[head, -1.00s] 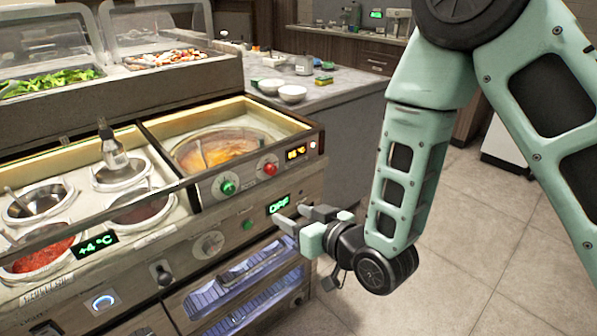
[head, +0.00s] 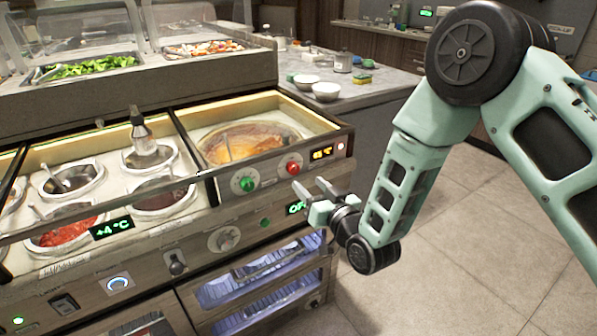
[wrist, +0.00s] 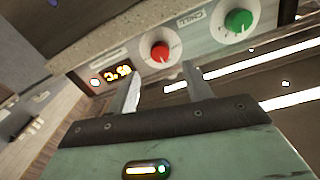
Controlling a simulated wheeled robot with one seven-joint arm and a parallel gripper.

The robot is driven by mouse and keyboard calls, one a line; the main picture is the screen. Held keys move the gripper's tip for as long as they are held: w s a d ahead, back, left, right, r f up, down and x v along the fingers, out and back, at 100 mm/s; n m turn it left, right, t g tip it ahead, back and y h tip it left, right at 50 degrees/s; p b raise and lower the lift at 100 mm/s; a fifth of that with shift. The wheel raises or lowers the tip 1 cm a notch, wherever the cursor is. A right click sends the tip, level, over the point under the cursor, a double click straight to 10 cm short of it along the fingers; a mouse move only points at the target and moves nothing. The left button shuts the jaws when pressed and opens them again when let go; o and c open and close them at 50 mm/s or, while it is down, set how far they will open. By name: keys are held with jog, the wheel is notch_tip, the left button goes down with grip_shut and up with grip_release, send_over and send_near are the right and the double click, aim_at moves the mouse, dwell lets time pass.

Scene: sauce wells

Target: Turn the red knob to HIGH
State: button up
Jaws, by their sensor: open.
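The red knob (head: 293,168) sits on the front panel of the heated well, between the green knob (head: 247,184) and an orange-lit display (head: 321,153). In the wrist view the red knob (wrist: 160,51) is just beyond my fingertips, with a pale dial ring around it. The green knob (wrist: 238,20) shows to its right there. My gripper (head: 313,188) is open and empty, its fingers pointing at the panel slightly below and right of the red knob. In the wrist view my gripper (wrist: 163,80) is apart from the knob. The dial lettering is too small to read.
A well of orange sauce (head: 250,143) with a ladle lies behind the panel. White bowls (head: 326,91) stand on the back counter. The floor at right is clear.

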aim_at(295, 170)
jog(key=x, duration=0.6)
jog(key=shift+w+a, duration=0.15)
jog(key=shift+w, duration=0.05)
jog(key=c, duration=1)
